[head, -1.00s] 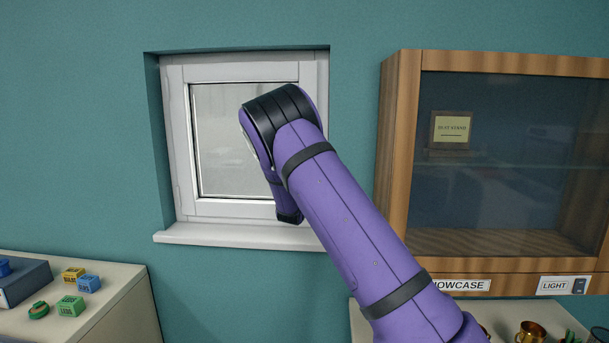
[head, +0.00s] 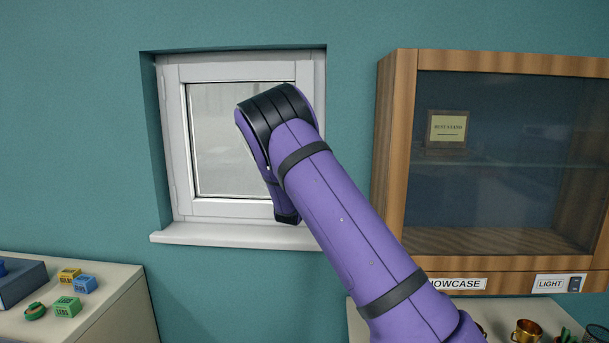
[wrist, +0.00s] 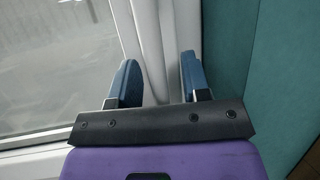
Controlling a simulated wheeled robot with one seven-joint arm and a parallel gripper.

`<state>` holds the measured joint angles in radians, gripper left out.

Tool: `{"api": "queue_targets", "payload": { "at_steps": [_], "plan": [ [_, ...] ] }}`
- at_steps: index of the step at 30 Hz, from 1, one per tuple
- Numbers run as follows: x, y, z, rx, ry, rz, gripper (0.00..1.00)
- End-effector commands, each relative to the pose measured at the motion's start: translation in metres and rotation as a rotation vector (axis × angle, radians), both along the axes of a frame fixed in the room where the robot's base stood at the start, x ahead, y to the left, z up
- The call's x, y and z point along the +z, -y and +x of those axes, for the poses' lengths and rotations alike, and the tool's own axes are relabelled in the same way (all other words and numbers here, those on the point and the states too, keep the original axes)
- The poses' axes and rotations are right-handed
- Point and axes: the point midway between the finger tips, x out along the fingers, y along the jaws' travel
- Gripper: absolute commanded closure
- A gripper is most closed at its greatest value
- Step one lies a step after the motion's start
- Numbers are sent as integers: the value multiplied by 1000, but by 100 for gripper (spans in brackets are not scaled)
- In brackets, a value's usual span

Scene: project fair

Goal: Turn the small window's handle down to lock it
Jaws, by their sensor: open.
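The small white window (head: 171,130) is set in the teal wall and its sash looks closed. In the head view my arm covers the sash's right side, and neither the handle nor my fingers can be seen there. In the wrist view my gripper (wrist: 158,60) is open at the right part of the window frame (wrist: 185,20). Pale upright bars show between and beyond its two blue fingers. I cannot tell for sure which of them, if any, is the handle, or whether a finger touches it. The glass (wrist: 50,60) lies to the left.
A white sill (head: 235,236) juts out below the window. A wooden glass-fronted showcase (head: 395,150) hangs to the right. A cabinet (head: 125,300) with small coloured blocks (head: 68,306) stands at lower left. Gold cups (head: 527,331) stand at lower right.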

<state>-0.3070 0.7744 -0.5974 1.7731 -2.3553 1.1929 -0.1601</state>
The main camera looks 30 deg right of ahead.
Motion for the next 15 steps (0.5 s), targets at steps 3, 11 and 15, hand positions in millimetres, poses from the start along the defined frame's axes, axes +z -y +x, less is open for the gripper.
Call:
{"api": "queue_targets", "payload": {
  "at_steps": [3,11,15],
  "plan": [
    [-5,-9,-8,1,0,1,57],
    [-24,-40,-39,2,-4,0,57],
    [-32,-55,-54,1,-2,0,57]
  ]
}}
